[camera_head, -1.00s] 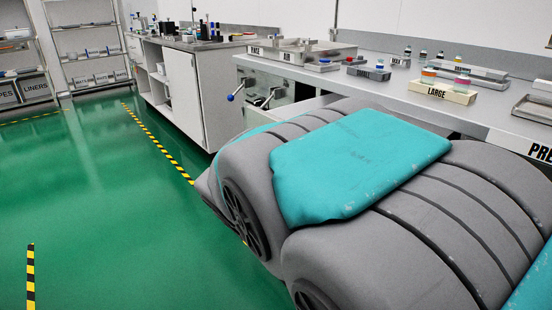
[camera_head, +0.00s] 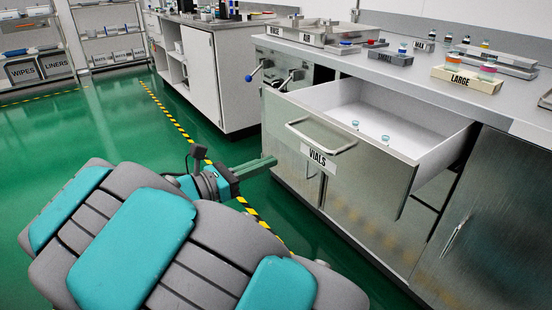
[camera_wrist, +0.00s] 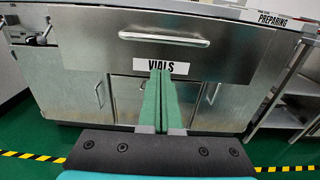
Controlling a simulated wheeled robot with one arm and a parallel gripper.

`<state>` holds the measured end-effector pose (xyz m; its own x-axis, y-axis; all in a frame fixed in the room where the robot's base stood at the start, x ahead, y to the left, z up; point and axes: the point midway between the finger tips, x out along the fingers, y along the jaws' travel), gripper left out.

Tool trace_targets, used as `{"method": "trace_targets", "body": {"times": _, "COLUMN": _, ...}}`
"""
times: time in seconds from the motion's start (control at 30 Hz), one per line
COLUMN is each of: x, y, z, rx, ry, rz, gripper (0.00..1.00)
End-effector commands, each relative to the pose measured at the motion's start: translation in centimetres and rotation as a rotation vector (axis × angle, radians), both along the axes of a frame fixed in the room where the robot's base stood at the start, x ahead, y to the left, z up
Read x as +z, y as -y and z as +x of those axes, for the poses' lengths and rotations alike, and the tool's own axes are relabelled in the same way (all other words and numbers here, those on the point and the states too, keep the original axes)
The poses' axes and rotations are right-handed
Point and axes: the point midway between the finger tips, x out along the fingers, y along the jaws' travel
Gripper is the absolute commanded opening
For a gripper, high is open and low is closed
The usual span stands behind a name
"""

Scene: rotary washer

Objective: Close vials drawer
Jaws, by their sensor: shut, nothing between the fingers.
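The vials drawer (camera_head: 370,190) is pulled open from the steel bench, with a bar handle (camera_head: 322,138) and a VIALS label on its front. A few small vials (camera_head: 370,131) stand inside it. My gripper (camera_head: 272,161) is in front of the drawer, to the left of its front in the head view, with its green fingers together and empty. In the wrist view my gripper (camera_wrist: 161,75) points at the drawer front (camera_wrist: 112,50). The fingertips overlap the lower edge of the VIALS label (camera_wrist: 168,66). I cannot tell if they touch it.
The bench top (camera_head: 420,80) holds a LARGE vial rack (camera_head: 467,80) and metal trays. Blue-knobbed valves (camera_head: 256,70) stick out left of the drawer. A closed cabinet door (camera_head: 480,220) is at the right. Green floor (camera_head: 120,130) is free at the left.

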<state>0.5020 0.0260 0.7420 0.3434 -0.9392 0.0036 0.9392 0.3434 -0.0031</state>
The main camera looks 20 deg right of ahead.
Motion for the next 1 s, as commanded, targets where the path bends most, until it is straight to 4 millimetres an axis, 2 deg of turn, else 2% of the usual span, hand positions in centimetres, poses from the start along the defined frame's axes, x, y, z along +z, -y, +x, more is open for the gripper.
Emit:
{"method": "trace_targets", "body": {"times": 0.3, "x": 0.0, "y": 6.0, "z": 2.0, "rx": -0.006, "ry": 0.001, "rz": 0.005, "gripper": 0.0}}
{"method": "trace_targets", "body": {"times": 0.5, "x": 0.0, "y": 9.3, "z": 3.1, "rx": -0.006, "ry": 0.001, "rz": 0.003, "gripper": 0.0}}
{"method": "trace_targets", "body": {"times": 0.73, "x": -0.1, "y": 11.3, "z": 3.9, "rx": -0.004, "ry": 0.001, "rz": 0.006, "gripper": 0.0}}
{"method": "trace_targets", "body": {"times": 1.0, "x": 0.0, "y": 11.6, "z": 4.1, "rx": -0.002, "ry": 0.002, "rz": 0.005, "gripper": 0.0}}
